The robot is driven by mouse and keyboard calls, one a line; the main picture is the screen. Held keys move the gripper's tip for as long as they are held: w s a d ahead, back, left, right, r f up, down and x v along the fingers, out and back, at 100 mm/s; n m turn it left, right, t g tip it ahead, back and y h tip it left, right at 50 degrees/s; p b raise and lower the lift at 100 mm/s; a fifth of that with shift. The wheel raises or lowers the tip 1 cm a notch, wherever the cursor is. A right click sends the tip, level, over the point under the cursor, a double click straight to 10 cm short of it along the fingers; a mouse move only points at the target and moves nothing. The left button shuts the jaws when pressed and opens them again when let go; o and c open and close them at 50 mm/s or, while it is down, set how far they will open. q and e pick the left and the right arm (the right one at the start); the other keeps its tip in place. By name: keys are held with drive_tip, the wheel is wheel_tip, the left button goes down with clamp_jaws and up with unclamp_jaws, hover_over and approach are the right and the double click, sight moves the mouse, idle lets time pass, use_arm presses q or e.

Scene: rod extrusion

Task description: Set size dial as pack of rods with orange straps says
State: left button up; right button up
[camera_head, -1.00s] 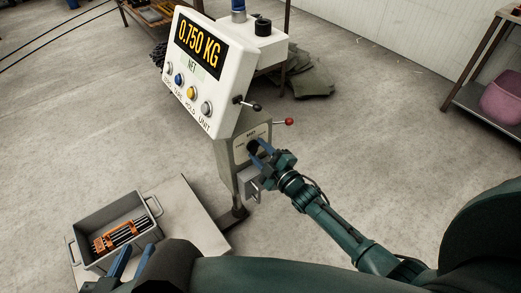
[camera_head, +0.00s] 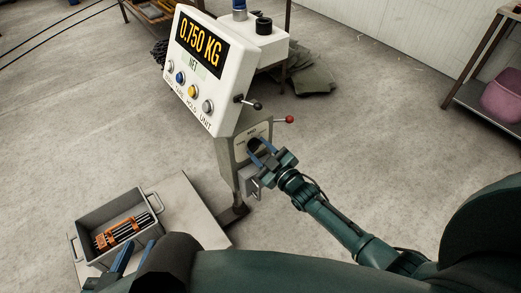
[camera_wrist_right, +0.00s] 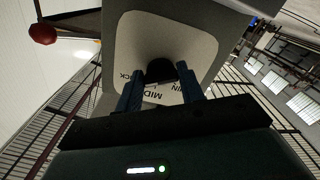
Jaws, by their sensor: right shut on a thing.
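The size dial is a dark knob (camera_wrist_right: 160,70) on a pale plate on the front of the grey post, with "MIN" and "MID" lettering partly visible. My right gripper (camera_head: 262,148) is shut on the dial, with one blue finger on each side of it in the right wrist view (camera_wrist_right: 160,92). The dial's pointer cannot be made out. The pack of rods with orange straps (camera_head: 120,230) lies in a grey bin at lower left. My left gripper (camera_head: 134,258) is just in front of the bin, its blue fingers apart and empty, partly hidden by my arm.
The grey bin (camera_head: 82,225) stands on a flat platform (camera_head: 187,200). A white display (camera_head: 182,78) reading 0.750 KG, with several buttons, tops the post. A black lever (camera_head: 255,105) and a red-knobbed lever (camera_head: 289,119) stick out near the dial. Open floor lies around.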

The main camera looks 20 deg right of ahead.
use_arm(q)
drive_tip(key=shift+s, duration=0.1)
use_arm(e)
drive_tip(key=o, duration=1)
use_arm(q)
drive_tip(key=shift+w+d+f+g+p, duration=0.3)
drive_tip(key=shift+d+g+p, duration=0.1)
drive_tip(key=shift+p, duration=0.65)
use_arm(e)
drive_tip(key=v, duration=1.3)
use_arm(q)
drive_tip(key=shift+r, duration=0.1)
use_arm(e)
drive_tip(key=shift+s, duration=0.1)
